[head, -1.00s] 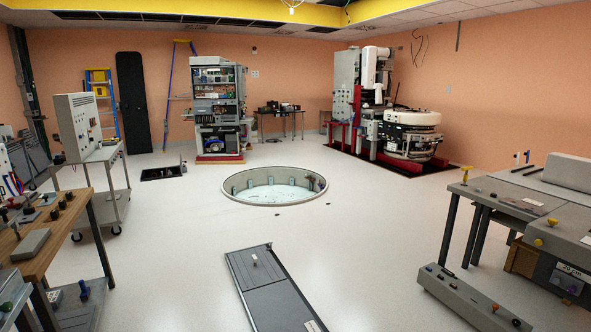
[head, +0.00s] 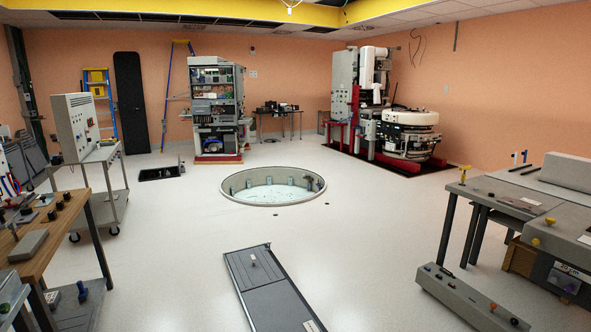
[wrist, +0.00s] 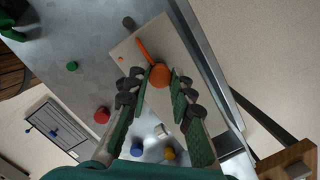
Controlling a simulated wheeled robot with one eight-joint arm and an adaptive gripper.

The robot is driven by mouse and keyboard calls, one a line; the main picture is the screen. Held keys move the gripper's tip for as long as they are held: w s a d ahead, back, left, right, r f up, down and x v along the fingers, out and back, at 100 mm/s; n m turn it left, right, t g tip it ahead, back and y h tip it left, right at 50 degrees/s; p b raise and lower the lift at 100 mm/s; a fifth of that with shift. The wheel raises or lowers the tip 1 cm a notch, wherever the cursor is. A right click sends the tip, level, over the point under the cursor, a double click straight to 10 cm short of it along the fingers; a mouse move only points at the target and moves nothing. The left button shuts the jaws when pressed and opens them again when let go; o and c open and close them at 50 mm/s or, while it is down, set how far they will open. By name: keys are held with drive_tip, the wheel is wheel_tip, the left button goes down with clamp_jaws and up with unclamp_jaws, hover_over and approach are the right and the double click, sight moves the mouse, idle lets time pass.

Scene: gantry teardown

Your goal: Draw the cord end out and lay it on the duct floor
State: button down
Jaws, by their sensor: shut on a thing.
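In the wrist view my gripper (wrist: 162,80) has its two green-padded fingers closed on a rounded orange piece (wrist: 160,75). A thin orange length (wrist: 144,50) runs up and left from that piece over a pale flat board. It may be the cord end, but I cannot tell for sure. My gripper does not show in the head view. A dark rectangular opening (head: 160,174) in the floor shows in the head view at the left of the round pit; it may be the duct. Its floor is too small to make out.
In the wrist view a grey surface holds a red knob (wrist: 102,115), a green knob (wrist: 72,66) and other coloured pieces. In the head view are a round pit (head: 234,187), a long grey floor panel (head: 275,300) and benches at both sides. Open floor lies between them.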

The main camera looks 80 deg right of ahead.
drive_tip(key=shift+r, duration=3.25)
